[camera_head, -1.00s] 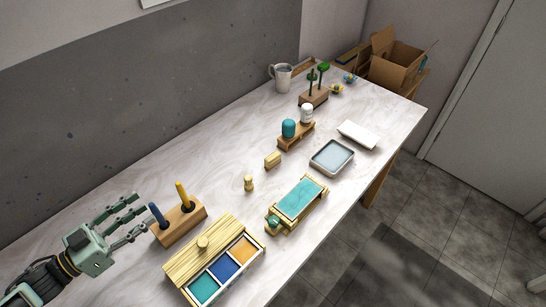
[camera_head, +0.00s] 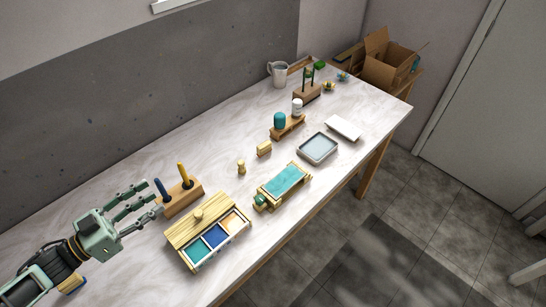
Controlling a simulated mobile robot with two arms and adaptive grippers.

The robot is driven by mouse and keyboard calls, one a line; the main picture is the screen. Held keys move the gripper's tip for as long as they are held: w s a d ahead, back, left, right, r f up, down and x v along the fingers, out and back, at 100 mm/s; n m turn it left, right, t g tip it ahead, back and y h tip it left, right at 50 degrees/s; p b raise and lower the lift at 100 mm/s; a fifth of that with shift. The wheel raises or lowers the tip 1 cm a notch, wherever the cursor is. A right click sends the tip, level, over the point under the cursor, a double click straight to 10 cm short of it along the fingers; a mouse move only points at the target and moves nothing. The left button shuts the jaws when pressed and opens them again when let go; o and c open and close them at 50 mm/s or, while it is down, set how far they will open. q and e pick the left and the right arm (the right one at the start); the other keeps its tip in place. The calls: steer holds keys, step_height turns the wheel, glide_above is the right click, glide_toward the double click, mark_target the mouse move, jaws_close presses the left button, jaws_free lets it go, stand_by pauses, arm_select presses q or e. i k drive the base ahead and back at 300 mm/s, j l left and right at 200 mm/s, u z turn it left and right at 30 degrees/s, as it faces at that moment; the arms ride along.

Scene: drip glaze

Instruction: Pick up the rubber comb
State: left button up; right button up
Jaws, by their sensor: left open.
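A wooden block (camera_head: 186,204) at the left of the table holds two upright handled tools, one dark blue (camera_head: 161,189) and one yellow (camera_head: 184,175). A small light-wood piece (camera_head: 264,149) lies near the middle of the table. I cannot tell which of these, if any, is the rubber comb. My left gripper (camera_head: 152,198) is open and empty, its fingers spread just left of the block and close to the blue tool. Whether a finger touches the block is unclear. My right gripper is not in view.
A lidded wooden box (camera_head: 190,222) with coloured compartments stands near the block. Beyond are a small wooden peg (camera_head: 241,167), a teal-topped wooden stand (camera_head: 284,181), a bottle rack (camera_head: 288,131), a grey tray (camera_head: 318,159) and a white slab (camera_head: 343,128). Bare tabletop lies behind the block.

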mark_target(264, 148)
steer(key=k+l, duration=0.9)
steer(key=l, duration=0.15)
steer(key=i+j+z, duration=0.1)
steer(key=j, duration=0.1)
